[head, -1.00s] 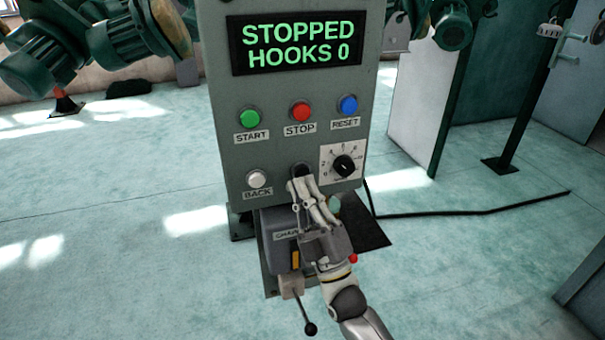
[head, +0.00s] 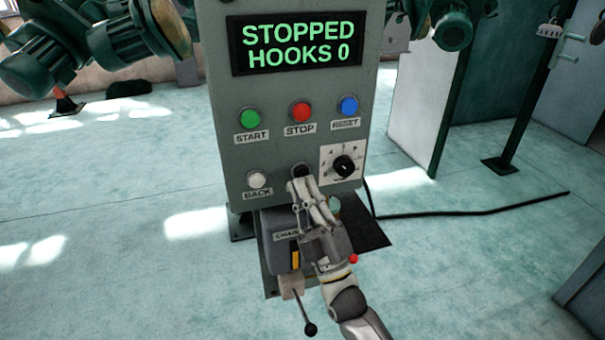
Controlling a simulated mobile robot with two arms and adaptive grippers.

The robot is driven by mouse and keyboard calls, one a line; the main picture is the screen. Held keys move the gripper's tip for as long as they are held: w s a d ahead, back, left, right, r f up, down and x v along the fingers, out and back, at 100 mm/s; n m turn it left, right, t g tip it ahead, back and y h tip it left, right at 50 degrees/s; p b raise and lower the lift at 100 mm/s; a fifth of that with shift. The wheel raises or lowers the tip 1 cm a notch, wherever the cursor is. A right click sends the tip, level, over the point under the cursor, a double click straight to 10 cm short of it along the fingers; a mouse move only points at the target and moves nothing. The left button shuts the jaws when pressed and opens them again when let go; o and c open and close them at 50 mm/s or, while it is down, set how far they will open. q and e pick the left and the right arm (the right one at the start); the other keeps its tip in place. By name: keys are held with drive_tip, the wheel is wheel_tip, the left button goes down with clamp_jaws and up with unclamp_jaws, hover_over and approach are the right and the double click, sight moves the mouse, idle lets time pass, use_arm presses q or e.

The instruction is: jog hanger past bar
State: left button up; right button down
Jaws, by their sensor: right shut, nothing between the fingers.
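The grey control panel (head: 232,130) stands upright in the middle of the head view. Its display (head: 297,43) reads STOPPED, HOOKS 0. It carries a green START button (head: 250,118), a red STOP button (head: 300,112), a blue RESET button (head: 348,106), a white BACK button (head: 258,179) and a black dial (head: 345,165). My right gripper (head: 300,186) is shut and empty, its tips just below a dark button (head: 300,170) between BACK and the dial. I cannot tell whether they touch the panel. That button's label is hidden. No hanger or bar is clearly seen. My left gripper is out of view.
A box with a black-knobbed lever (head: 309,328) sits below the panel. Green motors (head: 40,60) hang at upper left. A black cable (head: 470,211) runs right across the floor. A green post (head: 515,110) stands at right.

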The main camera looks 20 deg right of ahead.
drive_tip(key=shift+w, duration=0.1)
drive_tip(key=shift+w, duration=0.3)
